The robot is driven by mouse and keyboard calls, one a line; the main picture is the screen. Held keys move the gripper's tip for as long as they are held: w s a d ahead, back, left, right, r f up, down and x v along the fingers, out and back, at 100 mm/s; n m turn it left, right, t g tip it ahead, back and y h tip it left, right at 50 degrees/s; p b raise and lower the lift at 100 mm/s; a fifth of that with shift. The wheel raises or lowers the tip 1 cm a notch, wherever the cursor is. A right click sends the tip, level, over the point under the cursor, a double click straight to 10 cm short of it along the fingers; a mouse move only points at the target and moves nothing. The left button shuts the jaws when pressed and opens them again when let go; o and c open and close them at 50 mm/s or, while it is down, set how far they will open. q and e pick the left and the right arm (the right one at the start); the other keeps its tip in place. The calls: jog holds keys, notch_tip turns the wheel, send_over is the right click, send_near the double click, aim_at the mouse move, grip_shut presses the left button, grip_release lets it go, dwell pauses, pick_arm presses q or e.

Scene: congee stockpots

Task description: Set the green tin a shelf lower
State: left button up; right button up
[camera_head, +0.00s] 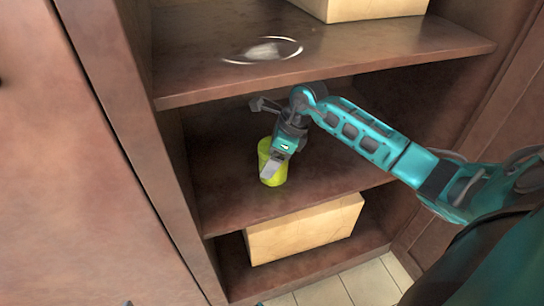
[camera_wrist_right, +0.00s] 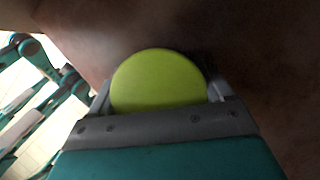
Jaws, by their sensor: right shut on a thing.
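The green tin (camera_head: 273,172) is upright at the left part of the middle shelf (camera_head: 225,200) in the head view. Its base looks to be on or just above the shelf board; I cannot tell which. My right gripper (camera_head: 272,168) is shut on the tin, with one finger across its front. In the right wrist view the tin's round yellow-green top (camera_wrist_right: 158,80) sits between the two fingers (camera_wrist_right: 160,98).
The upper shelf (camera_head: 330,65) holds a clear glass dish (camera_head: 262,50) and a pale box (camera_head: 370,8). Another pale box (camera_head: 305,230) stands on the lowest shelf (camera_head: 245,285). The middle shelf is clear to the right of the tin, below my arm.

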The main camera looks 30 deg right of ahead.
jog(key=o, duration=1.2)
jog(key=shift+c, duration=0.2)
jog(key=shift+r, duration=0.1)
jog(key=p+v, duration=0.1)
jog(key=v, duration=0.2)
jog(key=shift+s+d+r+p, duration=0.1)
jog(key=shift+s+d+p, duration=0.2)
jog(key=shift+d+p, duration=0.1)
pick_arm(q)
jog(key=shift+s+a+r+y+p, duration=0.3)
jog(key=shift+a+r+p, duration=0.15)
jog(key=shift+p, duration=0.2)
pick_arm(e)
jog(key=s+d, duration=0.7)
jog(key=d, duration=0.1)
jog(key=shift+s, duration=0.25)
pick_arm(q)
jog(key=shift+w+r, duration=0.1)
jog(key=shift+r, duration=0.05)
